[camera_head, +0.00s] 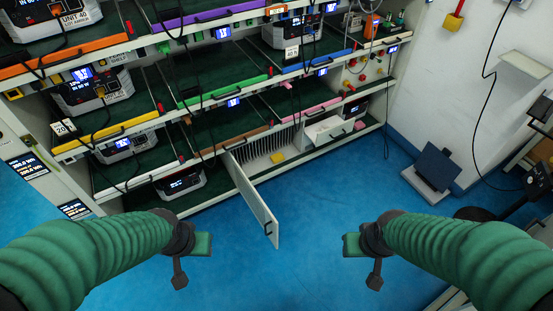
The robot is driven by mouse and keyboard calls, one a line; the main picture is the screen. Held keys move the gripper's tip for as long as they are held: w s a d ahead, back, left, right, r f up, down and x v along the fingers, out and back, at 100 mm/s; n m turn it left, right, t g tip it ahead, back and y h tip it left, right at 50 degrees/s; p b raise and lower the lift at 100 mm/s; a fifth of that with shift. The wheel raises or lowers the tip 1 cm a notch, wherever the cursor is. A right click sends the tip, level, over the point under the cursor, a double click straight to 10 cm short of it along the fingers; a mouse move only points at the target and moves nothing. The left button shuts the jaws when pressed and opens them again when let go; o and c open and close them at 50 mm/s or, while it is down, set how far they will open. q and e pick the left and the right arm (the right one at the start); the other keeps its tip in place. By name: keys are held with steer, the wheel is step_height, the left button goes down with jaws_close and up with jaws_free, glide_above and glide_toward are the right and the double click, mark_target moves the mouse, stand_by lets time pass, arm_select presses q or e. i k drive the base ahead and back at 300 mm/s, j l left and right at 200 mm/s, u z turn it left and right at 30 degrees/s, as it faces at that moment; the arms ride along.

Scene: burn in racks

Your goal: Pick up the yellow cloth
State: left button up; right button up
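A small yellow item (277,157), which looks like the yellow cloth, lies low in the rack. It is on the bottom level, behind an opened white door (254,199) and in front of a slatted back. It is too small to make out its folds. My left gripper (192,256) hangs over the blue floor at lower left, well in front of the rack. My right gripper (363,256) hangs over the floor at lower right. Both are apart from the yellow item and nothing shows held in them. Whether their fingers are open or shut is unclear.
The rack has green shelves with coloured edge strips and several grey units with lit screens (181,183). The white door sticks out over the floor. A white drawer front (328,128) is to its right. A dark panel on a stand (436,168) is by the right wall. Blue floor (320,215) between is clear.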

mark_target(278, 158)
steer(key=i+l+z, duration=0.2)
steer(key=i+z, duration=0.15)
steer(key=i+l+z, duration=0.15)
steer(key=i+z, duration=0.6)
steer(key=i+u, duration=0.4)
steer(key=i+l+u, duration=0.2)
steer(key=i+u, duration=1.05)
steer(key=i+l+u, duration=0.1)
steer(key=i+u, duration=0.15)
steer(key=u, duration=0.2)
